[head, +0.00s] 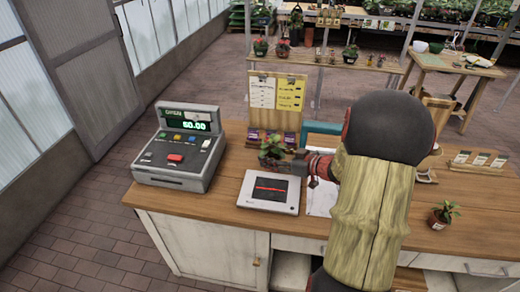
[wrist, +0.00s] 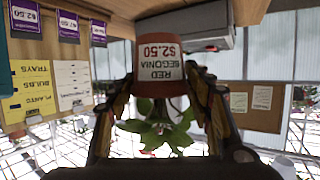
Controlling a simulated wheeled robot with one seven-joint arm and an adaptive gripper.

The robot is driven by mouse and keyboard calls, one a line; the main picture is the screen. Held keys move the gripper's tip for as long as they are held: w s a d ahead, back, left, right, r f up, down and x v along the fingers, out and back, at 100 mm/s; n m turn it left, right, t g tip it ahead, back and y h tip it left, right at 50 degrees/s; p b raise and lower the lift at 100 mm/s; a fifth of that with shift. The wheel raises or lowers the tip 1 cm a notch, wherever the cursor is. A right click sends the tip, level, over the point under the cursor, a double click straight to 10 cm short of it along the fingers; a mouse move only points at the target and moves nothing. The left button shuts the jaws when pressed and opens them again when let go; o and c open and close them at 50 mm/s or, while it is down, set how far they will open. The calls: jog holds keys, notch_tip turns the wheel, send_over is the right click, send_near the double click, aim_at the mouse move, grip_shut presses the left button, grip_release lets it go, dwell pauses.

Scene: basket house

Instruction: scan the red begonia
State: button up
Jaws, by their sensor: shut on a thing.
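The red begonia (head: 272,148) is a small leafy plant in a reddish-brown pot. My gripper (head: 298,164) is shut on its pot, just behind the flat scanner (head: 258,203), which shows a red line on its dark window. I cannot tell the pot's exact height above the counter. In the wrist view, which is upside down, the pot (wrist: 148,85) sits between both fingers, and its white label reads "RED BEGONIA $2.50". The cash register (head: 180,150) stands left of the scanner, and its green display seems to read $0.00.
The wooden counter (head: 225,168) also holds a board with price sheets (head: 277,95) behind the begonia. Another potted plant (head: 438,216) and a card rack (head: 482,164) stand at the right. My arm hides part of the counter's middle. The front left counter is clear.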

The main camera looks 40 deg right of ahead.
jog(key=shift+w, duration=0.25)
jog(key=shift+s+f+b, duration=0.2)
jog(key=shift+f+b, duration=0.1)
jog(key=shift+b, duration=0.1)
jog(key=shift+w+f+b, duration=0.1)
jog(key=shift+f+b, duration=0.55)
jog(key=shift+b, duration=0.05)
notch_tip(320, 180, down, 8)
jog(key=b, duration=0.9)
jog(key=shift+r, duration=0.25)
jog(key=shift+r, duration=0.15)
notch_tip(320, 180, up, 10)
jog(key=p, duration=1.1)
jog(key=shift+p, duration=0.4)
